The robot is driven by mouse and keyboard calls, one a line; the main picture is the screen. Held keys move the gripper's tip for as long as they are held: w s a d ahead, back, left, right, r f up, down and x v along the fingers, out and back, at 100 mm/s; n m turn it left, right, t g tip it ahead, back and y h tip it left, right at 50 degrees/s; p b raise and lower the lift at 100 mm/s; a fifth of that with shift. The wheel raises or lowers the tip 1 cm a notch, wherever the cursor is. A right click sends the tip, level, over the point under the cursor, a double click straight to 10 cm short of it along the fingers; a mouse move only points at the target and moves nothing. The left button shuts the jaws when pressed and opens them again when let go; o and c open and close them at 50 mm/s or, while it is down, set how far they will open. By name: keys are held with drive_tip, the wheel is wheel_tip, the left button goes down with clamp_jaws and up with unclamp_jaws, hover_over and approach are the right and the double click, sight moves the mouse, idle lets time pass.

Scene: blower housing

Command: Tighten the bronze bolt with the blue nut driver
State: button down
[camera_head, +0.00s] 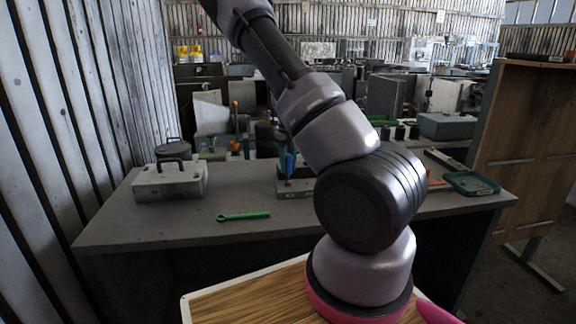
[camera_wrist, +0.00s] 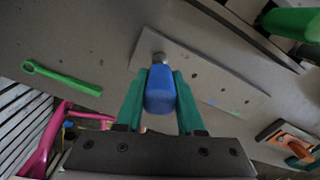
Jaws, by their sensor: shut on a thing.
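The blue nut driver (camera_wrist: 160,92) is between the green fingers of my gripper (camera_wrist: 161,80), which is shut on its handle. Its metal end (camera_wrist: 159,58) points to the top of the wrist view and appears at the near end of a grey plate with holes (camera_wrist: 205,75). I cannot tell whether it touches the plate. In the head view the blue handle (camera_head: 289,164) stands upright above the plate's grey block (camera_head: 296,188), partly behind my arm. No bronze bolt can be made out; the spot under the driver's end is hidden.
A green wrench (camera_head: 243,216) lies at the bench's front edge. A pale toolbox (camera_head: 170,181) stands at the left and a green tray (camera_head: 472,183) at the right. An orange-and-black tool (camera_wrist: 286,138) lies right of the plate. The bench (camera_head: 225,195) between toolbox and plate is mostly clear.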

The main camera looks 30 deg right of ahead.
drive_tip(key=shift+r, duration=0.2)
drive_tip(key=shift+r, duration=3.8)
